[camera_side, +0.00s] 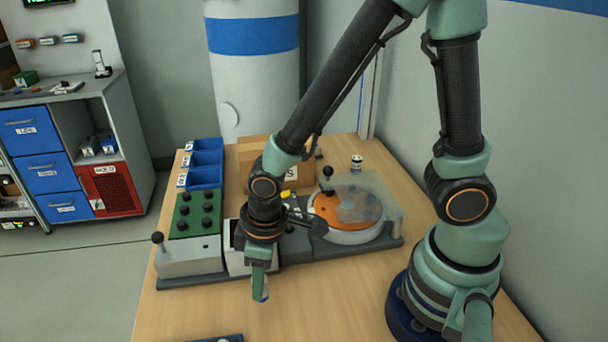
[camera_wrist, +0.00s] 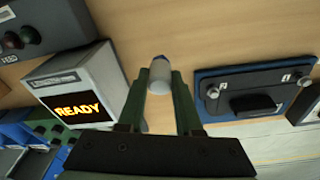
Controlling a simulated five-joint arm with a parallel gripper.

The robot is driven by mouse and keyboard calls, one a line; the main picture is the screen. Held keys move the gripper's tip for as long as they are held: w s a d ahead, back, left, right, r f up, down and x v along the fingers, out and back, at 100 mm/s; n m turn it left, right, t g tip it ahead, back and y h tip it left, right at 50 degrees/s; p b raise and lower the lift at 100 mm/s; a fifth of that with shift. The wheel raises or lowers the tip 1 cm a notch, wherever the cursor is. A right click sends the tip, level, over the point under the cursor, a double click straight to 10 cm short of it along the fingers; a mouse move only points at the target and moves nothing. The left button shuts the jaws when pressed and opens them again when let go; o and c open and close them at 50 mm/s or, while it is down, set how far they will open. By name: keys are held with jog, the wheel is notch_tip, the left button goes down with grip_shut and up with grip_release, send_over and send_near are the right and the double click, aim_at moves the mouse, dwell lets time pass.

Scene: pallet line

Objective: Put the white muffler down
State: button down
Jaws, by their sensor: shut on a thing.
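My gripper (camera_side: 261,284) points down over the bare wood in front of the grey fixture line. In the wrist view my gripper (camera_wrist: 159,88) is shut on the white muffler (camera_wrist: 158,74), a small pale cylinder with a blue-grey end. The muffler sticks out past the fingertips, with bare wood around it. In the side view only a small white bit of the muffler (camera_side: 265,291) shows beside the finger; the rest is hidden. I cannot tell whether it touches the table.
A dark blue plate (camera_wrist: 220,88) with two metal fittings lies to the right in the wrist view. A box with a READY display (camera_wrist: 85,85) stands to the left. In the side view, a rotary disc (camera_side: 335,212) and blue bins (camera_side: 205,178) stand farther back. Bare table (camera_side: 330,300) lies in front.

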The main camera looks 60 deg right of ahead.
jog(key=shift+f, duration=1.35)
jog(key=shift+f, duration=0.15)
jog(key=c, duration=0.6)
grip_release()
notch_tip(320, 180, up, 12)
jog(key=s, duration=0.1)
jog(key=d+r+m+t, duration=0.1)
jog(key=d+r+m, duration=0.1)
jog(key=d, duration=0.3)
jog(key=w+d+r+m+t, duration=0.1)
jog(key=d+r+m, duration=0.1)
jog(key=d+r, duration=0.3)
jog(key=w+d+r+m+t, duration=0.1)
jog(key=d+r+t, duration=0.1)
jog(key=d, duration=0.3)
jog(key=shift+r+m+h, duration=0.4)
jog(key=shift+r, duration=0.45)
jog(key=shift+a, duration=0.1)
